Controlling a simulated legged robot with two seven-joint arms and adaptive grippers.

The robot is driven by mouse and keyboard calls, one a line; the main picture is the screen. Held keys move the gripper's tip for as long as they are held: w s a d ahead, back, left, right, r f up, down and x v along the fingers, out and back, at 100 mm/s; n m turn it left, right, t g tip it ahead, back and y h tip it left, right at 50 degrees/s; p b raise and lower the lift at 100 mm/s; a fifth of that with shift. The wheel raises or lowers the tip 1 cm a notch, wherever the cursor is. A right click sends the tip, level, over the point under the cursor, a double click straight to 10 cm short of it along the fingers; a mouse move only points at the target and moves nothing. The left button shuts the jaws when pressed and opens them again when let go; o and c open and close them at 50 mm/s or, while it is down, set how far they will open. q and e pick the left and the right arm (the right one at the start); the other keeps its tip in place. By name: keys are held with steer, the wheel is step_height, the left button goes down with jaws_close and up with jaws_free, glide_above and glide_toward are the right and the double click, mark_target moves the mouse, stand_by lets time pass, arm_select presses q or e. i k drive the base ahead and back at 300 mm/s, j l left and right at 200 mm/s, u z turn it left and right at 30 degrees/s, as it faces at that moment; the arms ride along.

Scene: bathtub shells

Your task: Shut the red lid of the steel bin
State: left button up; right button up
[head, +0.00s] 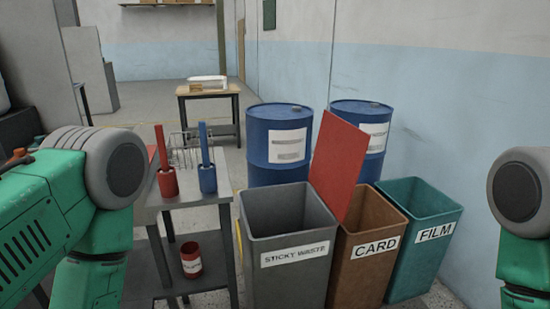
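The steel bin (287,275) is a grey, square, open-topped bin with a "STICKY WASTE" label, standing on the floor right of centre. Its red lid (339,160) is open. It stands up steeply along the bin's right rim, leaning to the right over the brown bin beside it. The inside of the steel bin is visible from above, and its floor looks empty. My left arm fills the left side and my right arm shows at the right edge. Neither gripper is in view.
A brown "CARD" bin (360,270) and a teal "FILM" bin (424,250) stand to the right. Blue drums (279,135) stand behind. A metal table (188,196) with red and blue brushes (207,176) is close on the left. A red pot (191,262) sits on its lower shelf.

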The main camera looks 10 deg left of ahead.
mark_target(339, 156)
steer(key=i+l+u, duration=0.1)
steer(key=l+u, duration=0.3)
steer(key=l, duration=0.35)
steer(key=l+u, duration=0.4)
steer(key=l, duration=0.35)
steer(key=k+l+u, duration=0.1)
steer(key=l+u, duration=0.3)
steer(key=l, duration=0.35)
